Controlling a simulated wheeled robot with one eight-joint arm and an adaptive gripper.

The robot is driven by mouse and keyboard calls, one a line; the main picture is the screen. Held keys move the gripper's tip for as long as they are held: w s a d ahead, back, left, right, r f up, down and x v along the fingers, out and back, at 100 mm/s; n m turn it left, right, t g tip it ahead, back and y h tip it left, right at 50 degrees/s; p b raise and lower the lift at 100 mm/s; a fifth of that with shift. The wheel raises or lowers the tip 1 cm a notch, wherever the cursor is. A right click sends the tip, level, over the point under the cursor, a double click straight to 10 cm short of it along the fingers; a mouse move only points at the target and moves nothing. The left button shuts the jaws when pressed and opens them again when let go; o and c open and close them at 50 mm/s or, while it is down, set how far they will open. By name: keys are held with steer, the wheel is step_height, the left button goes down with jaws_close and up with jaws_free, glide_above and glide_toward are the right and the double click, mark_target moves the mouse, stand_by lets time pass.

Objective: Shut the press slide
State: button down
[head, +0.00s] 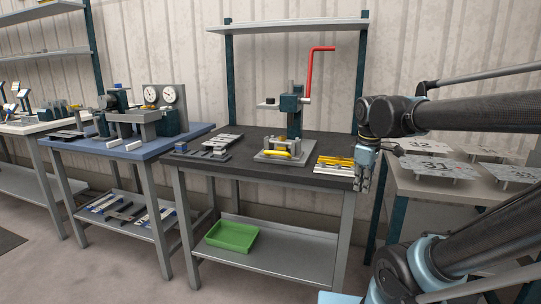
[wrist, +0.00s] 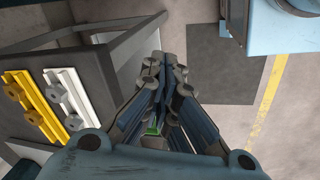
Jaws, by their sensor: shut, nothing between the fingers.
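A bench press (head: 290,125) with a dark blue-green column and a red lever (head: 309,70) stands on the dark-topped bench. At its foot is a light grey base with a yellow bar (head: 279,153) along the front, which seems to be the slide's handle. I cannot tell how far out the slide is. My gripper (head: 361,188) hangs fingers down at the bench's right end, right of the press and apart from it. It is shut and empty. The wrist view shows my gripper (wrist: 157,70) beside the bench edge; the press is not visible there.
Yellow and grey bars (head: 335,164) lie on the bench between press and gripper, and show in the wrist view (wrist: 35,105). Grey parts (head: 208,147) lie left of the press. A green tray (head: 232,236) sits on the lower shelf. A table with numbered plates (head: 440,168) stands right.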

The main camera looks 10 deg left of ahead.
mark_target(268, 153)
steer(key=w+a+r+n, duration=0.35)
steer(key=a+n, duration=0.25)
steer(key=a, duration=0.2)
steer(key=w+a+r+n, duration=0.3)
steer(key=a+r+n, duration=0.2)
steer(key=a, duration=0.3)
steer(key=s+a+r+n, duration=0.1)
steer(key=a+r+n, duration=0.1)
steer(key=a+n, duration=0.5)
steer(key=a+r+n, duration=0.2)
steer(key=a+n, duration=0.2)
steer(key=a, duration=0.7)
steer(key=shift+t, duration=0.3)
steer(key=w+f, duration=0.1)
steer(key=f, duration=0.2)
steer(key=w+f, duration=0.2)
steer(key=f, duration=0.1)
steer(key=w+f, duration=0.1)
steer(key=f, duration=0.2)
steer(key=shift+w+d, duration=0.35)
steer(key=shift+w+r, duration=0.2)
steer(key=shift+w, duration=0.4)
